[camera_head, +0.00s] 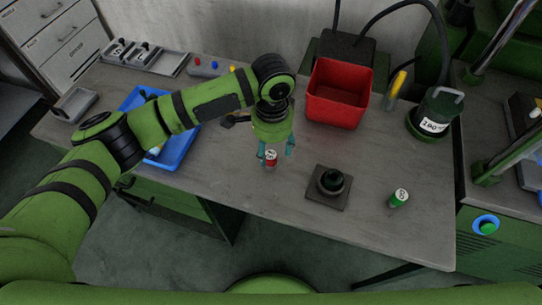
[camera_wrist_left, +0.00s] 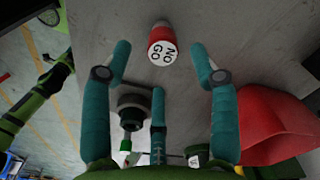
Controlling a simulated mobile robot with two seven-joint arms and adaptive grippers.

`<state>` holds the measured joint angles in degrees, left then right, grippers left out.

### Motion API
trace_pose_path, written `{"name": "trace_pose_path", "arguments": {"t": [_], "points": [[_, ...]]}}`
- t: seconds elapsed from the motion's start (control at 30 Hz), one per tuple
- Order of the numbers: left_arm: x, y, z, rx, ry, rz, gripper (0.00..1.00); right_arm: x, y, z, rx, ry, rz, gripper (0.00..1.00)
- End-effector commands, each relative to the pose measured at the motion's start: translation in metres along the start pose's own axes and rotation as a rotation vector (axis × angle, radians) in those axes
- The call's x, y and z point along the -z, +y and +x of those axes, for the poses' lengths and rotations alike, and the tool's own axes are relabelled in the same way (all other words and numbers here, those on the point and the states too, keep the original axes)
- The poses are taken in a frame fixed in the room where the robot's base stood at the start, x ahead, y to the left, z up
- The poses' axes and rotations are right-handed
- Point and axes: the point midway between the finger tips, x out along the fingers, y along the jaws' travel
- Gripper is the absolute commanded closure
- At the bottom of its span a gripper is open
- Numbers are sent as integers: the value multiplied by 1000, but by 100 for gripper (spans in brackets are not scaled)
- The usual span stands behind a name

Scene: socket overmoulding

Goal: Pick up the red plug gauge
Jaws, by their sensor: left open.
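The red plug gauge (camera_head: 271,160) stands upright on the grey bench, its white top facing up. In the left wrist view the gauge (camera_wrist_left: 161,34) has a white end marked "NO GO". Whether the fingertips are level with the gauge's body is hard to tell. My right gripper is not in view.
A red bin (camera_head: 319,110) stands behind and right of the gripper. A dark round part on a square plate (camera_head: 322,197) and a green gauge (camera_head: 398,199) are to the right. A blue tray (camera_head: 187,148) lies left, under my arm.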

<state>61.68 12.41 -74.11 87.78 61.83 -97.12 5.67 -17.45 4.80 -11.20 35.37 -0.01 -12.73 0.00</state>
Motion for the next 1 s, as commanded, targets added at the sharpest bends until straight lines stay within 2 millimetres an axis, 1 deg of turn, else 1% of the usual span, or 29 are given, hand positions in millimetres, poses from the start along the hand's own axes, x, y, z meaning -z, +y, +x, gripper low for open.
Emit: {"name": "trace_pose_path", "arguments": {"t": [0.03,0.1,0.23,0.33,0.5,0.53,0.57,0.6,0.67,1.0], "points": [[-1,-1,7,-1,-5,-2,40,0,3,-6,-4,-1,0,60],[-1,-1,18,-2,-5,-1,40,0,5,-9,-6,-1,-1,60],[-1,-1,34,1,-1,-2,40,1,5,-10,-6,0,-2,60],[-1,-1,38,2,-1,-1,40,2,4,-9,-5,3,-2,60],[-1,-1,39,2,0,0,40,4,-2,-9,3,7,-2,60],[-1,-1,39,2,0,0,48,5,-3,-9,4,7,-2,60],[-1,-1,38,2,0,0,60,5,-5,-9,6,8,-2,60],[-1,-1,38,2,0,0,76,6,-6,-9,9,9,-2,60],[-1,-1,38,2,0,0,100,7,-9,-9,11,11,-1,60],[-1,-1,38,2,0,0,100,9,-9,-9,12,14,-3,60]]}}
